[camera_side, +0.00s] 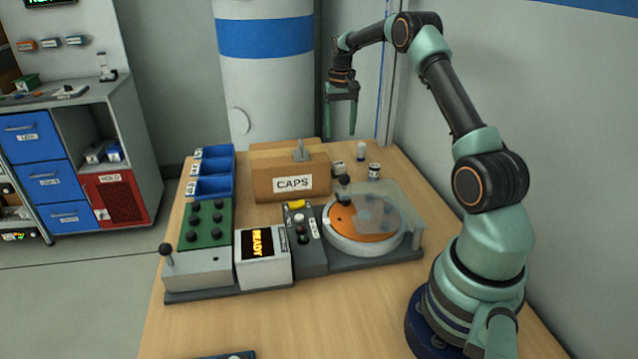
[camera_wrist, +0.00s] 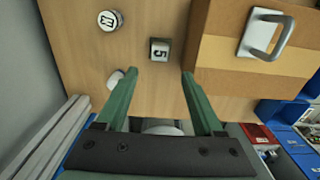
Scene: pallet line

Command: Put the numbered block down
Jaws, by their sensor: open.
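My gripper (camera_side: 340,132) hangs pointing down, well above the table's far end. In the wrist view my gripper (camera_wrist: 160,74) has its two green fingers apart, with nothing between them. The block shows just beyond the fingertips, roughly centred between them, and nothing touches it.
The CAPS box (camera_side: 262,185) with a handle stands left of the block. A labelled jar (camera_side: 374,171) and a white cylinder (camera_side: 361,151) stand to its right. The orange turntable (camera_side: 350,226) with a clear cover, the READY display (camera_side: 263,245) and blue bins (camera_side: 214,165) are nearby.

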